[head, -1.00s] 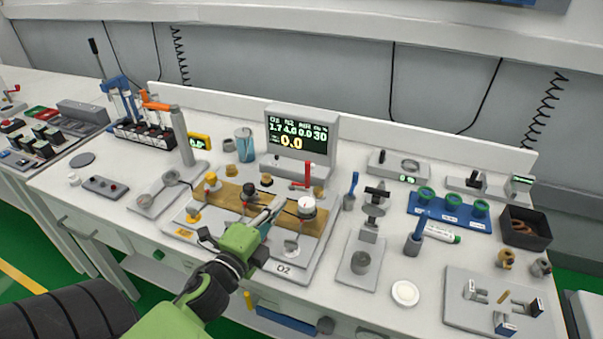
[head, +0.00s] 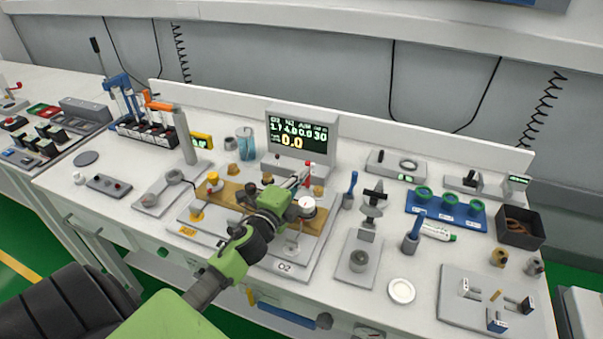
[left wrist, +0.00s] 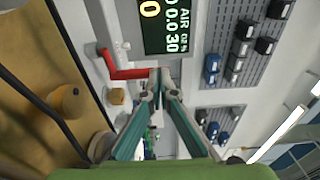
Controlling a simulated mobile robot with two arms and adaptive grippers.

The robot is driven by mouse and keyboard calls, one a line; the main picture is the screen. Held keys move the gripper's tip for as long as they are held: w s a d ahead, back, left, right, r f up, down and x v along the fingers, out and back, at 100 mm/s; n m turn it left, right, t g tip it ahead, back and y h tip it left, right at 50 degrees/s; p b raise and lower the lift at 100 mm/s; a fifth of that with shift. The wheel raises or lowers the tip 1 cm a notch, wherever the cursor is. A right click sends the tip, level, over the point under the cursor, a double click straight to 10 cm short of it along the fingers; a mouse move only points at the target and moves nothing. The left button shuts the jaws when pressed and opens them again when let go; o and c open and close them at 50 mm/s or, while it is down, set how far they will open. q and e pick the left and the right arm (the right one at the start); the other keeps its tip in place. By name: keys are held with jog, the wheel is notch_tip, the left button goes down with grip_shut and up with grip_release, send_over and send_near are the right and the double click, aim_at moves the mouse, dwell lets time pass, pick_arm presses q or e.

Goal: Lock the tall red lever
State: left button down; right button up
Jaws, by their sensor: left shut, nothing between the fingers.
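The tall red lever (head: 308,176) stands at the back right of the wood-topped panel, in front of the display. In the left wrist view the lever (left wrist: 124,74) shows as an L-shaped red bar, one arm ending close to my fingertips. My left gripper (head: 301,180) is shut and empty, reaching over the panel beside the lever. Its fingertips (left wrist: 160,76) meet in the left wrist view, near the lever's end; I cannot tell whether they touch it. In the head view the gripper partly hides the lever's lower part. My right gripper is not in view.
The display (head: 299,138) stands just behind the lever. A round white gauge (head: 306,205) and yellow knobs (head: 213,181) are on the panel near my arm. A blue-handled tool (head: 350,188) stands upright to the right. Free tabletop lies around the white disc (head: 402,291).

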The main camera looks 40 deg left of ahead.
pick_arm(q)
jog(key=shift+w+d+r, duration=0.1)
jog(key=shift+w+d, duration=0.05)
jog(key=shift+w, duration=0.85)
jog(key=shift+s, duration=0.15)
jog(key=s, duration=0.4)
jog(key=s+d, duration=0.1)
jog(key=s, duration=0.2)
jog(key=s+d, duration=0.1)
jog(key=s, duration=0.3)
jog(key=shift+s, duration=0.35)
